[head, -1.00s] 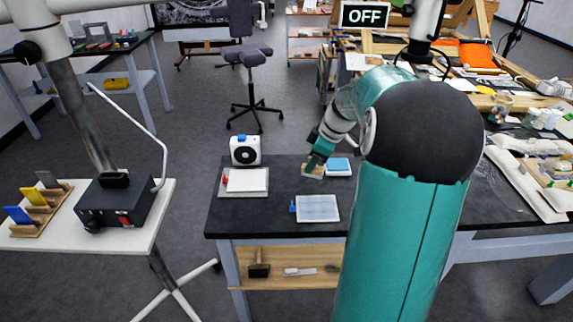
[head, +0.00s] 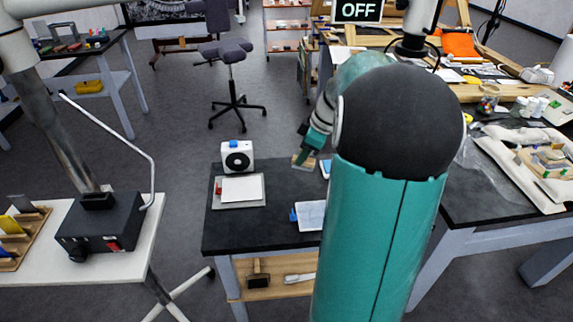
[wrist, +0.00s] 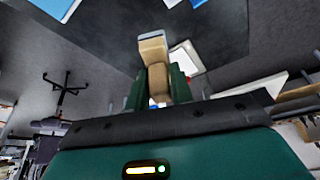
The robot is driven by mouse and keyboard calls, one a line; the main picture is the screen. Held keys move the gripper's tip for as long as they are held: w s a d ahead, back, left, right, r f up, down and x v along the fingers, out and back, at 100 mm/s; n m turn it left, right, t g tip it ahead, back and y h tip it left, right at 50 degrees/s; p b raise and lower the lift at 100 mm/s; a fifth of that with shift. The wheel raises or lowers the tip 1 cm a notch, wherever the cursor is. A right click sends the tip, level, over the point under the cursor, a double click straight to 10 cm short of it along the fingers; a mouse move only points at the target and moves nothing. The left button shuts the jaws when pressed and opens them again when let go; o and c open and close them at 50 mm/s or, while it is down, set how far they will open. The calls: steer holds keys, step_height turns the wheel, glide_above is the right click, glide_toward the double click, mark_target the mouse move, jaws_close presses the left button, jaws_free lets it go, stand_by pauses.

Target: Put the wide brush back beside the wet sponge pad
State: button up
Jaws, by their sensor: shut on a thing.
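My gripper (head: 305,152) is shut on the wide brush (head: 304,163), a flat tan piece. In the wrist view the brush (wrist: 153,52) sticks out between the two green fingers (wrist: 158,92). It appears to be held above the far edge of the dark table; the exact gap is hard to judge. A blue pad, likely the wet sponge pad (head: 325,168), lies just right of the brush in the head view, mostly hidden by my arm.
On the dark table (head: 225,232) are a white device with a black disc (head: 238,157), a white sheet on a board (head: 242,188) and a pale blue panel (head: 310,216), partly behind my arm. A stool (head: 232,80) stands behind. Bare tabletop lies between these.

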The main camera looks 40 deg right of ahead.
steer(key=w+d+f, duration=0.1)
steer(key=w+f, duration=0.2)
steer(key=w+d+f, duration=0.2)
steer(key=w+f, duration=0.1)
steer(key=w, duration=0.1)
steer(key=w+d+f, duration=0.2)
steer(key=w, duration=0.1)
steer(key=shift+w+f, duration=0.35)
steer(key=shift+f, duration=0.05)
steer(key=shift+w+f, duration=0.2)
steer(key=shift+f, duration=1.55)
steer(key=shift+f, duration=0.2)
steer(key=o, duration=1)
steer(key=shift+c, duration=0.2)
steer(key=shift+r, duration=0.1)
